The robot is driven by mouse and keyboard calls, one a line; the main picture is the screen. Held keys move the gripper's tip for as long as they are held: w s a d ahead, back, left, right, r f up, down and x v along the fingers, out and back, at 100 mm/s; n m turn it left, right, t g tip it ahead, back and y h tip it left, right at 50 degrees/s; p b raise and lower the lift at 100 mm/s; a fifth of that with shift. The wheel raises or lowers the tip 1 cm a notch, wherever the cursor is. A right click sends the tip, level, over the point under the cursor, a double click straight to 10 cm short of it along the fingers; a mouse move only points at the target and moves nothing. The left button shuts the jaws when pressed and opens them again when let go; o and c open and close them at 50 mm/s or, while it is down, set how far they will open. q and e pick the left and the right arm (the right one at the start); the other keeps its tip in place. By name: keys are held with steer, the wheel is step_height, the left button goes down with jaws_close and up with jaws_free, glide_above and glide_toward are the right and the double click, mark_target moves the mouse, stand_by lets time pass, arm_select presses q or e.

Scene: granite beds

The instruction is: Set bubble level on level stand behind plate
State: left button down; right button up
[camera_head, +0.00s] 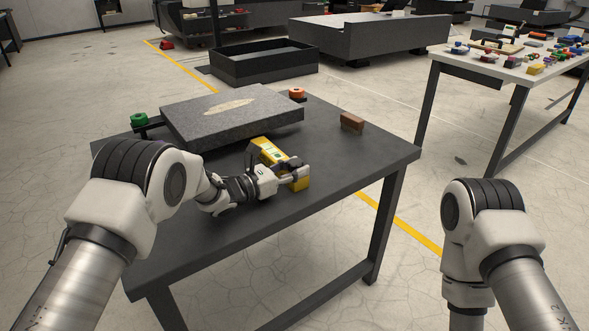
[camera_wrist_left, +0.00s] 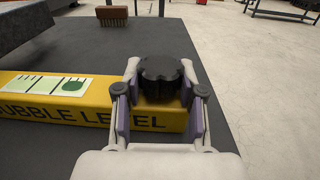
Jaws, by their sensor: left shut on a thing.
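The yellow bubble level (camera_head: 268,152) is on or just above the dark table in front of the granite plate (camera_head: 232,114). Its lettering and green vial label show in the left wrist view (camera_wrist_left: 60,108). My left gripper (camera_head: 296,170) is shut on the level near its right end, with a black knob (camera_wrist_left: 160,78) between the fingers. I cannot tell whether the level touches the table. A dark stand (camera_head: 149,127) partly shows behind the plate's left side; whether it is the level stand is unclear. My right arm is at the right, its gripper out of frame.
A green round piece (camera_head: 139,119) and an orange one (camera_head: 297,93) stand by the plate. A brown brush-like block (camera_head: 352,121) sits on the table (camera_head: 225,237) at right. The table's front is clear. A dark tray (camera_head: 262,66) is on the floor behind.

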arm_select(q)
steer(key=shift+r, duration=0.1)
steer(key=c, duration=0.7)
jaws_free()
steer(key=shift+s, duration=0.1)
steer(key=v, duration=1.2)
steer(key=shift+p, duration=0.3)
